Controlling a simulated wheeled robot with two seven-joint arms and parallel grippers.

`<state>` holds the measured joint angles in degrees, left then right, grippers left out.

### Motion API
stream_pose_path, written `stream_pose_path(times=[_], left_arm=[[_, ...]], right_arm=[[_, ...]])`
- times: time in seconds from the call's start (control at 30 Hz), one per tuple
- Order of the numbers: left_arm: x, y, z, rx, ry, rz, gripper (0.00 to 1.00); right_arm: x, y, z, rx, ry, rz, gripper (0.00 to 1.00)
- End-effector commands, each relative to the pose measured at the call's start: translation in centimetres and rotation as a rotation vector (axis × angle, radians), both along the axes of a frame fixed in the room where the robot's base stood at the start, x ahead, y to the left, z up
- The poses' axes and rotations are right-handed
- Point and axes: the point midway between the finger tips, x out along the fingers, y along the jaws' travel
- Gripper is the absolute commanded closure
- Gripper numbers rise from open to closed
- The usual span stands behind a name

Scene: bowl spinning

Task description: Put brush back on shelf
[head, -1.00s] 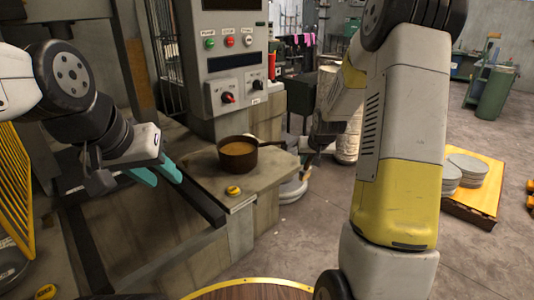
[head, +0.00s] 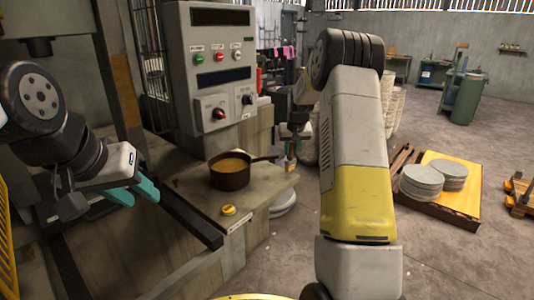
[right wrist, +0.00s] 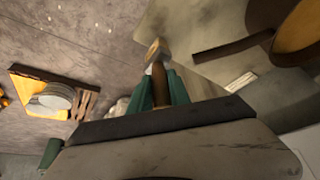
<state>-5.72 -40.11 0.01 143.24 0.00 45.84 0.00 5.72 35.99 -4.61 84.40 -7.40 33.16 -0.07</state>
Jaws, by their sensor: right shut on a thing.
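The brush shows in the right wrist view as a brown handle (right wrist: 161,88) with a pale yellowish end (right wrist: 156,49). My right gripper (right wrist: 160,90) has its teal fingers shut on the handle, and the pale end sticks out beyond them. I cannot tell which surface is the shelf.
A brown pot (head: 230,179) with a long handle stands on the ledge (head: 195,190), near a yellow round object (head: 229,210). A control panel (head: 215,70) rises behind. Stacked grey discs (head: 421,185) lie on a yellow-topped pallet (head: 462,194) at right. Open floor lies between.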

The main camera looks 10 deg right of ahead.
Motion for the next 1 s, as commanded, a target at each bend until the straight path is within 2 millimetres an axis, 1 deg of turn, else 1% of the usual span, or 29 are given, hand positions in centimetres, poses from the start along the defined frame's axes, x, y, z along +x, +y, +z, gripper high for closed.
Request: stream_pose_path(times=[0.03, 0.17, 0.27, 0.47, 0.5, 0.57, 0.9, 0.93, 0.97, 1.0], left_arm=[[0.0, 0.0, 0.0, 0.000, 0.000, 0.000, 0.64], [0.0, 0.0, 0.0, 0.000, 0.000, 0.000, 0.64], [0.0, 0.0, 0.0, 0.000, 0.000, 0.000, 0.64], [0.0, 0.0, 0.0, 0.000, 0.000, 0.000, 0.64], [0.0, 0.0, 0.0, 0.000, 0.000, 0.000, 0.64], [0.0, 0.0, 0.0, 0.000, 0.000, 0.000, 0.64], [0.0, 0.0, 0.0, 0.000, 0.000, 0.000, 0.64], [0.0, 0.0, 0.0, 0.000, 0.000, 0.000, 0.64], [0.0, 0.0, 0.0, 0.000, 0.000, 0.000, 0.64], [0.0, 0.0, 0.0, 0.000, 0.000, 0.000, 0.64]], right_arm=[[0.1, 0.8, 0.0, 0.001, 0.001, 0.004, 1.00], [0.1, 1.6, 0.0, 0.000, 0.000, 0.001, 1.00], [0.2, 2.5, 0.0, 0.000, -0.001, 0.004, 1.00], [0.6, 5.9, 0.0, 0.000, -0.001, 0.005, 1.00], [0.5, 5.5, -0.7, -0.001, 0.002, 0.000, 1.00], [0.5, 5.5, -1.3, 0.000, 0.002, 0.000, 1.00], [0.6, 5.5, -1.6, 0.000, 0.000, 0.000, 1.00], [0.6, 5.5, -1.6, 0.000, 0.000, 0.000, 0.71], [0.6, 5.5, -1.5, 0.000, 0.000, 0.000, 0.65], [0.6, 5.5, -1.5, 0.000, 0.000, 0.000, 0.57]])
